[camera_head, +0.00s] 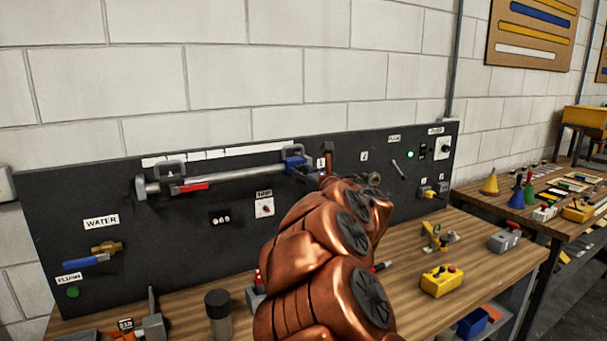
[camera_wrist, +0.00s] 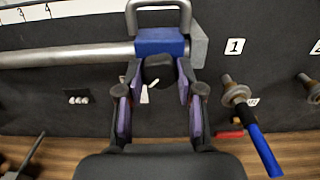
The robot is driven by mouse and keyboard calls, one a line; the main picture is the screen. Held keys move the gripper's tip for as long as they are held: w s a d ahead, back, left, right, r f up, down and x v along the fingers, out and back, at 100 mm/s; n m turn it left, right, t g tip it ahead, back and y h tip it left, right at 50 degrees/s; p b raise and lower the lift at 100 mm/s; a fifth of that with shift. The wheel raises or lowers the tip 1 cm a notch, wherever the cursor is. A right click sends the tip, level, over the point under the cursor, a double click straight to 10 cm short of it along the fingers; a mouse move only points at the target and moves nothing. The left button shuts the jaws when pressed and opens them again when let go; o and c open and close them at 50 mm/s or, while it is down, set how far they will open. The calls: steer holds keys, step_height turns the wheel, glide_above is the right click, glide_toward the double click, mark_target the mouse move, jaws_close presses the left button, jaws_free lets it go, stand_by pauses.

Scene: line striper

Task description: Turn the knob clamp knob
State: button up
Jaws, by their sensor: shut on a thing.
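The clamp knob (camera_wrist: 158,70) is black with a white mark on its face. It sits just below a blue clamp block (camera_wrist: 160,42) on a silver bar (camera_wrist: 70,55). In the head view the blue block (camera_head: 296,162) is at the right end of the bar (camera_head: 240,174), on the black panel. My gripper (camera_wrist: 157,82) is shut on the knob, with one purple-padded finger on each side of it. In the head view my copper-coloured arm reaches up to the panel and hides the knob and most of the gripper.
A blue-handled valve (camera_wrist: 258,140) is close to the right of my gripper in the wrist view. A grey loop handle (camera_wrist: 158,5) rises above the clamp. A yellow control box (camera_head: 441,281) and a dark-capped cylinder (camera_head: 218,312) stand on the wooden bench.

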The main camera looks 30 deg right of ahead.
steer(key=shift+m, duration=0.3)
steer(key=m+b, duration=0.1)
steer(key=m, duration=0.1)
steer(key=shift+f+m, duration=0.1)
steer(key=shift+m, duration=0.2)
steer(key=m, duration=0.5)
steer(key=m+p, duration=0.1)
steer(key=m, duration=0.3)
steer(key=shift+a+r+p, duration=0.1)
steer(key=shift+r+p, duration=0.15)
steer(key=shift+p, duration=0.1)
steer(key=m+p, duration=0.1)
steer(key=m, duration=0.2)
steer(key=shift+m, duration=0.3)
steer(key=m+p, duration=0.3)
steer(key=m, duration=0.3)
steer(key=shift+r, duration=0.1)
steer(key=m+p, duration=0.2)
steer(key=m, duration=0.3)
